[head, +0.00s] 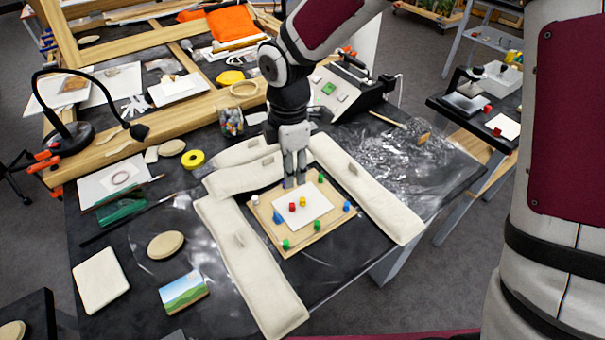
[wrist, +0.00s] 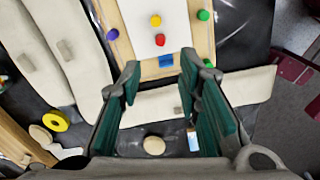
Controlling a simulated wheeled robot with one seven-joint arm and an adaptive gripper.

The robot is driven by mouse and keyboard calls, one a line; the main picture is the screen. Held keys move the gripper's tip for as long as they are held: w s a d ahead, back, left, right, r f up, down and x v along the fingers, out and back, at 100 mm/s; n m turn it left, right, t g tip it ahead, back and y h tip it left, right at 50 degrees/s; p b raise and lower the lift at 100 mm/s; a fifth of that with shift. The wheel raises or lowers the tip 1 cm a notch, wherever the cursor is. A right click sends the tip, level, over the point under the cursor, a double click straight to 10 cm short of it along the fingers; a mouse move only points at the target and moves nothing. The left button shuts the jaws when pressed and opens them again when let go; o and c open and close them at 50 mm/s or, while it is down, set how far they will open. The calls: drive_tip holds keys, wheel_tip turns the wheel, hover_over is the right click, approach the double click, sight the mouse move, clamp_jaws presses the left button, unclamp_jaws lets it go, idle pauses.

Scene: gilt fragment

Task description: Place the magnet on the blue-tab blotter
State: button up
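A wooden board (head: 290,240) on the dark table bears a white sheet (head: 318,211). A red magnet-like piece (head: 292,207) and a yellow one (head: 302,202) sit on the sheet. A blue tab (head: 277,217) is at the sheet's left edge; it also shows in the wrist view (wrist: 166,60) between my fingers. The frames do not settle which piece is the task's magnet. My gripper (head: 294,182) points down near the board's far side; in the wrist view (wrist: 161,72) its fingers are apart with nothing held.
Long cream bags (head: 240,262) surround the board. Green pieces (head: 286,244) and a blue piece (head: 347,206) lie around the board's edge; a purple one (wrist: 112,34) shows in the wrist view. A lamp (head: 75,130) and clear jar (head: 231,121) stand further back.

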drive_tip(key=s+d+r+m+t+h, duration=0.1)
drive_tip(key=s+d+r+m+t, duration=0.35)
drive_tip(key=d+r+m, duration=0.85)
drive_tip(key=s+d+r+m, duration=0.3)
drive_tip(key=s+d+m, duration=0.1)
drive_tip(key=s, duration=0.3)
drive_tip(key=s+d+r+m+y, duration=0.1)
drive_tip(key=s+d+r+m, duration=0.3)
drive_tip(key=s, duration=0.3)
drive_tip(key=shift+s+r+m+t, duration=0.15)
drive_tip(key=shift+r+m+t, duration=0.15)
drive_tip(key=shift+m+t, duration=0.2)
